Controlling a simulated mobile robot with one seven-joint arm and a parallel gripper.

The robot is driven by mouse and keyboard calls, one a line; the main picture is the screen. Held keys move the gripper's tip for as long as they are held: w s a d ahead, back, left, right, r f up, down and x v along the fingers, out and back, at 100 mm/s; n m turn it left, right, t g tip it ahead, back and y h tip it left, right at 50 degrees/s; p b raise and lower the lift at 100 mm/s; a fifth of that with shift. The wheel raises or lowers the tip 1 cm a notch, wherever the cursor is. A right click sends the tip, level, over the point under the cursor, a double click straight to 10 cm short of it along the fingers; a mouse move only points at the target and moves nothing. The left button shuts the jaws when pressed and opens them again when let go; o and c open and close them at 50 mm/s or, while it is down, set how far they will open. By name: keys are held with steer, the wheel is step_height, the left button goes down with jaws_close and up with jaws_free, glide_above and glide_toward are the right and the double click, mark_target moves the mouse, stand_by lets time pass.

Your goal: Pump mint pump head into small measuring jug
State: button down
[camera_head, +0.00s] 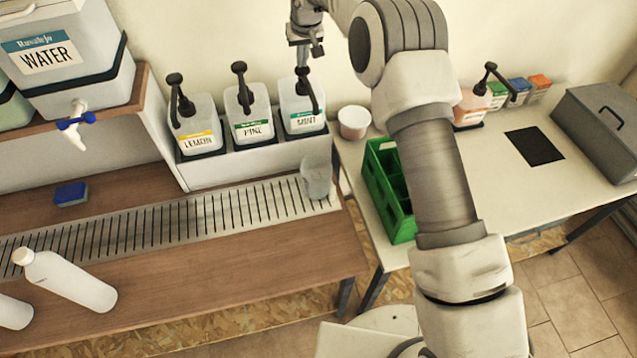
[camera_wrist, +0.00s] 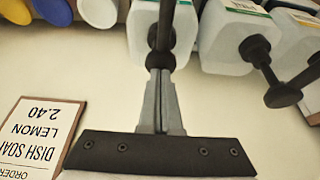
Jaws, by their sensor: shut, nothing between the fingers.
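The mint bottle (camera_head: 303,118), with a teal MINT label, stands at the right end of the white rack. Its black pump head (camera_head: 302,73) points its spout forward and down. My gripper (camera_head: 306,52) is just above this pump head, fingers shut with nothing between them. In the wrist view the shut fingertips (camera_wrist: 160,73) are right at the black pump head (camera_wrist: 161,40); I cannot tell whether they touch it. The small measuring jug (camera_head: 317,177), translucent and grey, stands upright on the slatted drip tray, in front of the mint bottle and below its spout.
Pine (camera_head: 249,122) and lemon (camera_head: 196,132) pump bottles stand left of mint. A pinkish tub (camera_head: 353,122) and a green crate (camera_head: 383,190) are on the right table. A water tank (camera_head: 75,55) is at left. An order card (camera_wrist: 38,135) shows in the wrist view.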

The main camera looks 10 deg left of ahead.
steer(key=shift+r+p, duration=1.95)
steer(key=shift+r, duration=0.7)
steer(key=shift+r, duration=0.1)
steer(key=shift+r+p, duration=1.8)
steer(key=shift+r, duration=1.1)
steer(key=shift+r, duration=0.1)
